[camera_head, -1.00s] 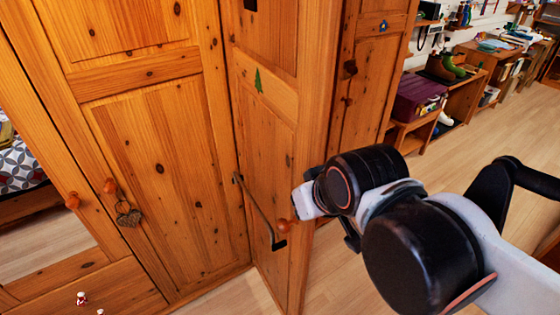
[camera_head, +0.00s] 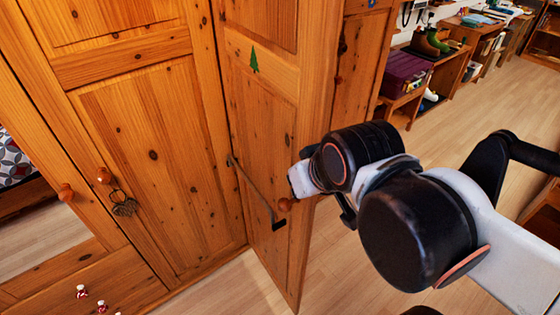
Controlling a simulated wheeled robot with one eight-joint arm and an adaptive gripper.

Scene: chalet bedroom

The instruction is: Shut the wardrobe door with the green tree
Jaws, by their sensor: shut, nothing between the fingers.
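The wooden wardrobe door (camera_head: 263,115) bearing a small green tree (camera_head: 254,60) stands open at mid-picture. It sticks out at an angle from the wardrobe front. A round wooden knob (camera_head: 285,204) sits near its free edge. My gripper (camera_head: 299,180) is at the end of my arm, close to the knob and that edge. It is shut and empty. My black wrist hides much of it, and I cannot tell whether it touches the door. A thin dark rod (camera_head: 252,188) with a black end lies across the door's lower panel.
Another wardrobe door (camera_head: 150,140) on the left has a knob and a hanging heart (camera_head: 123,204). A mirror (camera_head: 40,205) is at the far left. Shelves with a purple box (camera_head: 402,76) stand at the upper right. Wooden floor (camera_head: 455,130) is open to the right.

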